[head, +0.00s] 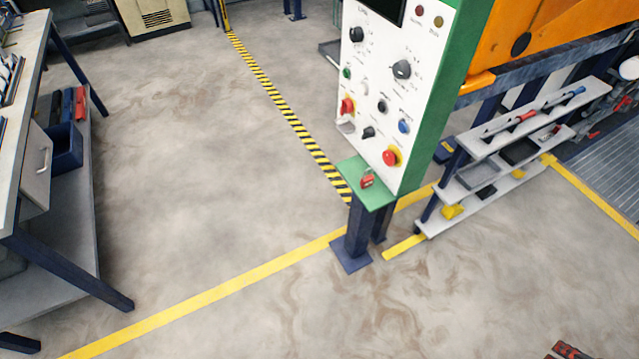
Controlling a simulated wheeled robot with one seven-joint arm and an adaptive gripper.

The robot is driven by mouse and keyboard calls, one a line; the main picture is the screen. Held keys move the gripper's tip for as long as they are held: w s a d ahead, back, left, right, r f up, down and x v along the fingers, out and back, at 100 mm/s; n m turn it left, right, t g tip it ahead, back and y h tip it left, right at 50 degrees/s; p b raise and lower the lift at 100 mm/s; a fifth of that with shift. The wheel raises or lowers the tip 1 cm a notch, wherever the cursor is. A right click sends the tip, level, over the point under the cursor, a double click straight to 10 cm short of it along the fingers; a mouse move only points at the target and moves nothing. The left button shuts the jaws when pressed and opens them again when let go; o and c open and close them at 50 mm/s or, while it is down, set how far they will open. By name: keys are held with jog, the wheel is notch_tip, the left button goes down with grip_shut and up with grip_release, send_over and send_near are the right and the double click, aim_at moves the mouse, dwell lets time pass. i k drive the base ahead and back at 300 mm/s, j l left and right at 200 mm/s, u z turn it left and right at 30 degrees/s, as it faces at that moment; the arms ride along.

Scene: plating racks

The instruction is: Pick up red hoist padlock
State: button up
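A small red padlock (367,181) lies on a green ledge (352,168) at the foot of the control panel, a little right of the picture's middle. Its shackle seems to point up and to the right, but it is too small to be sure. Nothing touches it from my side. My gripper does not show in the head view.
The white control panel (360,100) with knobs and buttons rises just behind the ledge, on a dark blue post (354,232). A shelf rack (508,141) with tools stands to the right. A workbench (22,100) stands at the left. The floor (200,190) between is clear.

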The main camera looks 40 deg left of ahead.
aim_at(369, 181)
jog(key=k+u, duration=0.1)
jog(key=u, duration=1.35)
